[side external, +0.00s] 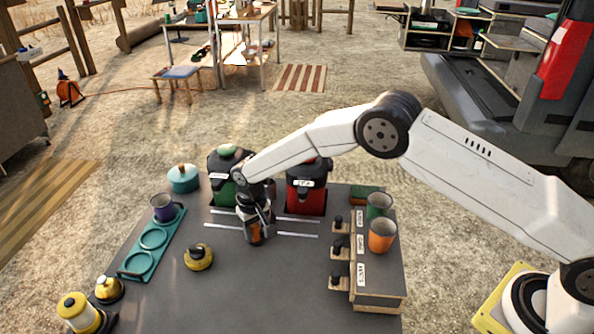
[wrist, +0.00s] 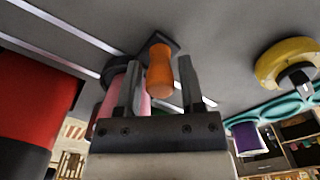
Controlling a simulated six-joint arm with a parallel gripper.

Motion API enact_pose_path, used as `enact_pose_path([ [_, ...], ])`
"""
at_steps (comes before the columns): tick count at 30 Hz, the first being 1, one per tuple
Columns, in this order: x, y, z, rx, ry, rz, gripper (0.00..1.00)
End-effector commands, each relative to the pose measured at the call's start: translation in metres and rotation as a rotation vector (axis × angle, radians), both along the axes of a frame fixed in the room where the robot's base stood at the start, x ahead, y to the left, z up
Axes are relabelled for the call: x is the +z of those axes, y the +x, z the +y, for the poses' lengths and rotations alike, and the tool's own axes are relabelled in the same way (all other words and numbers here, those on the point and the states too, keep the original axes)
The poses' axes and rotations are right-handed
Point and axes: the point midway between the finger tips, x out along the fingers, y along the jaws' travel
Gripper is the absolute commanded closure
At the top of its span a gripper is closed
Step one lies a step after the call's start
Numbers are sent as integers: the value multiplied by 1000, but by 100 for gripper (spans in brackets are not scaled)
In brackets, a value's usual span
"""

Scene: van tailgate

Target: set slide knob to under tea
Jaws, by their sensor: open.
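The orange slide knob (wrist: 160,72) stands between the two fingers of my gripper (wrist: 158,85) in the wrist view; I cannot tell whether they touch it. In the side view my gripper (side external: 257,222) is open and low over the pale slide rails (side external: 295,234), with the knob (side external: 256,234) partly hidden by it. The knob is between a green dispenser (side external: 222,188) on the left and a red dispenser (side external: 306,196) on the right. The red one's label seems to read TEA; the green one's label is too small to read.
A teal tray (side external: 135,262) with a purple cup (side external: 163,207) lies left, near a yellow round knob (side external: 198,257). Right are a wooden box (side external: 379,290), green cup (side external: 378,205), orange cup (side external: 382,236) and several black levers (side external: 337,251). The front middle of the table is clear.

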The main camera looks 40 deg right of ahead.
Motion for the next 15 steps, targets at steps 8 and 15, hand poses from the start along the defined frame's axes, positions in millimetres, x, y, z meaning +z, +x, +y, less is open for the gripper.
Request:
enact_pose_path([
  [8,-9,0,0,0,0,-1,51],
  [15,-9,0,0,0,0,-1,70],
])
